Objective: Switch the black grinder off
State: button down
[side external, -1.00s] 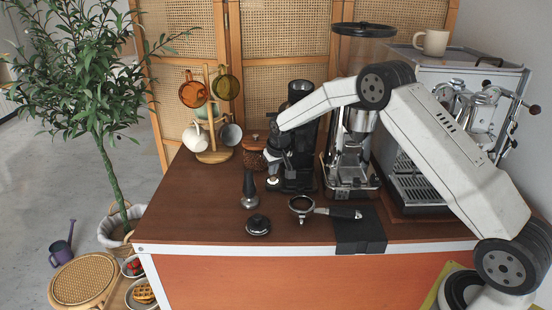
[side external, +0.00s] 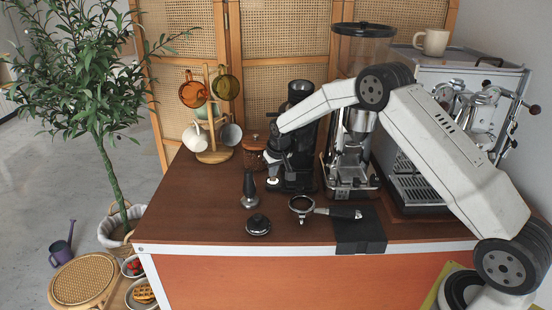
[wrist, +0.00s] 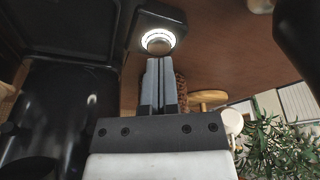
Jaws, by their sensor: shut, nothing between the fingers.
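The black grinder (side external: 302,135) stands on the cart, partly hidden behind my arm. In the wrist view, its black base carries a round button (wrist: 158,41) with a white glowing ring around it. My gripper (wrist: 158,65) is shut and empty, with its fingertips right at the near edge of the button. I cannot tell whether they touch it.
A tamper (side external: 249,190), a round black-topped tool (side external: 258,225) and a portafilter (side external: 302,207) lie in front. A second grinder (side external: 352,150) and the espresso machine (side external: 420,190) stand to the right. A mug tree (side external: 212,155) and a jar (side external: 252,152) stand to the left.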

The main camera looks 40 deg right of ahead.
aim_at(274, 180)
jog(key=shift+f, duration=0.65)
dwell(0.9)
jog(key=shift+r, duration=1.25)
jog(key=shift+r, duration=1.5)
